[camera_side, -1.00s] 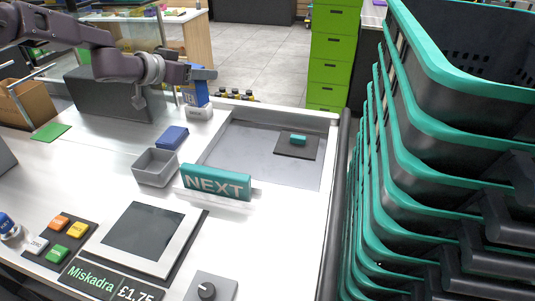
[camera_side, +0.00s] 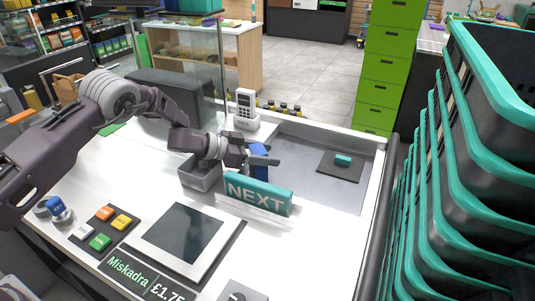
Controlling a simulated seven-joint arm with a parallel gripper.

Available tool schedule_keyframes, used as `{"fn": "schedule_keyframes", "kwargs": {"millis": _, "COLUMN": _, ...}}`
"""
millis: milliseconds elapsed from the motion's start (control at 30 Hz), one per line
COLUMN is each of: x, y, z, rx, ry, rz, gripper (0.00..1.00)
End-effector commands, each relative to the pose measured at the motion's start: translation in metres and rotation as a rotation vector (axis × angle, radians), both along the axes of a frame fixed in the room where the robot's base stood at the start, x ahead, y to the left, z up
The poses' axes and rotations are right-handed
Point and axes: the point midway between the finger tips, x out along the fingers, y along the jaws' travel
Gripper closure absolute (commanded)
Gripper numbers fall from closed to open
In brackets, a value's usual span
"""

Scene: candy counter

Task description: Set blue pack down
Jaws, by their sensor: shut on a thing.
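The blue pack (camera_side: 258,149) is upright between the fingers of my gripper (camera_side: 266,159), just behind the teal NEXT bar (camera_side: 258,193). The fingers are shut on it and hide part of it. I cannot tell whether its lower end touches the counter. The grey open bin (camera_side: 199,181) stands to the left of the pack, partly behind my wrist.
A card terminal (camera_side: 245,104) stands behind my gripper. A small teal block (camera_side: 342,160) lies on a dark pad (camera_side: 326,166) in the recessed grey area to the right. Stacked baskets (camera_side: 465,170) rise at the right edge. A touch screen (camera_side: 190,232) lies in front.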

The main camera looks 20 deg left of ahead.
Motion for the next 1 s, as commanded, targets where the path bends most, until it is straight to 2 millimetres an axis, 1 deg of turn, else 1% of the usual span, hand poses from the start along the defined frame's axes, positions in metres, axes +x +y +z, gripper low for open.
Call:
{"fn": "schedule_keyframes", "kwargs": {"millis": 167, "x": 0.000, "y": 0.000, "z": 0.002, "rx": -0.001, "ry": -0.003, "rz": 0.000, "gripper": 0.95}}
{"fn": "schedule_keyframes", "kwargs": {"millis": 267, "x": 0.000, "y": 0.000, "z": -0.001, "rx": -0.001, "ry": -0.001, "rz": 0.000, "gripper": 0.95}}
{"fn": "schedule_keyframes", "kwargs": {"millis": 300, "x": 0.000, "y": 0.000, "z": -0.001, "rx": -0.001, "ry": -0.001, "rz": 0.000, "gripper": 0.42}}
{"fn": "schedule_keyframes", "kwargs": {"millis": 400, "x": 0.000, "y": 0.000, "z": -0.001, "rx": -0.001, "ry": -0.001, "rz": 0.000, "gripper": 0.24}}
{"fn": "schedule_keyframes", "kwargs": {"millis": 667, "x": 0.000, "y": 0.000, "z": -0.001, "rx": -0.001, "ry": -0.001, "rz": 0.000, "gripper": 0.24}}
{"fn": "schedule_keyframes", "kwargs": {"millis": 733, "x": 0.001, "y": 0.000, "z": 0.003, "rx": -0.001, "ry": -0.003, "rz": 0.001, "gripper": 0.24}}
{"fn": "schedule_keyframes", "kwargs": {"millis": 800, "x": -0.006, "y": 0.008, "z": 0.007, "rx": -0.003, "ry": 0.000, "rz": 0.003, "gripper": 0.24}}
{"fn": "schedule_keyframes", "kwargs": {"millis": 867, "x": -0.015, "y": 0.018, "z": 0.013, "rx": -0.004, "ry": -0.001, "rz": 0.005, "gripper": 0.24}}
{"fn": "schedule_keyframes", "kwargs": {"millis": 900, "x": -0.020, "y": 0.021, "z": 0.020, "rx": -0.005, "ry": -0.003, "rz": 0.003, "gripper": 0.24}}
{"fn": "schedule_keyframes", "kwargs": {"millis": 1000, "x": -0.019, "y": 0.019, "z": 0.047, "rx": -0.002, "ry": -0.008, "rz": -0.001, "gripper": 0.24}}
